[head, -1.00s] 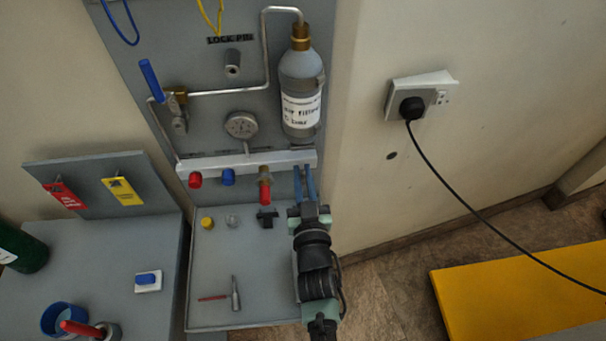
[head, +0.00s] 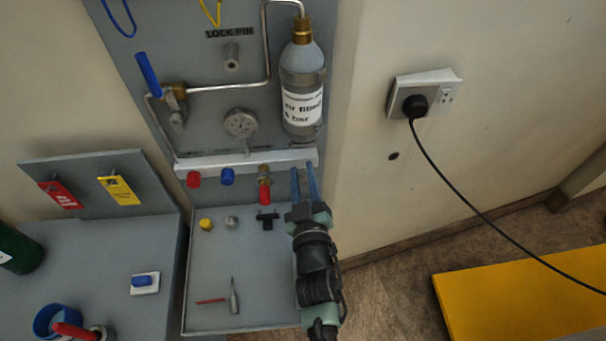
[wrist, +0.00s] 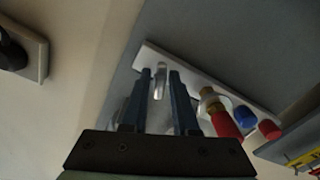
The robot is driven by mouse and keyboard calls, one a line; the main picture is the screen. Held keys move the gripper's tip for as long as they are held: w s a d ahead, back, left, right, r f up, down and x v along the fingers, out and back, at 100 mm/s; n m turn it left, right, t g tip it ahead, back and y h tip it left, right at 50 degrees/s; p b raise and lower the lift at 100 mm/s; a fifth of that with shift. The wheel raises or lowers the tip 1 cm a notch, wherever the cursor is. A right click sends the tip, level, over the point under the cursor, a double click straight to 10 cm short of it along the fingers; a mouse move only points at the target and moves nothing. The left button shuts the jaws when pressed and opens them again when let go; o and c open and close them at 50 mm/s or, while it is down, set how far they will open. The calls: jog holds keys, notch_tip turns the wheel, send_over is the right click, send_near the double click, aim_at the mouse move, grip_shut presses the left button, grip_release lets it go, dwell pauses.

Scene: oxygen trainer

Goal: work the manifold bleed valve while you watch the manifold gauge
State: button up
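The manifold (head: 200,163) is a pale horizontal bar low on the grey panel. The round manifold gauge (head: 240,123) stands just above it; its face is too small to read. My gripper (head: 304,172) is at the manifold's right end, its two blue-grey fingers pointing up at it. In the wrist view my gripper (wrist: 161,75) is open, with a small rounded metal piece (wrist: 160,82) between the fingertips, seemingly the bleed valve. I see gaps beside it, but cannot tell whether a finger touches it. In the head view the fingers largely hide this piece.
Red (head: 193,179) and blue (head: 228,176) caps and a brass fitting with a red end (head: 264,190) line the manifold left of my gripper. A grey tray (head: 260,295) with small parts lies below. A bottle (head: 302,90) hangs above. A black cable (head: 450,185) runs at right.

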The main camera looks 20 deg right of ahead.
jog(key=shift+o, duration=0.9)
jog(key=shift+s, duration=0.15)
jog(key=shift+s+a+f, duration=0.1)
jog(key=shift+s, duration=0.2)
jog(key=b+v, duration=0.2)
jog(key=v, duration=1)
jog(key=shift+b, duration=0.3)
dwell(5.2)
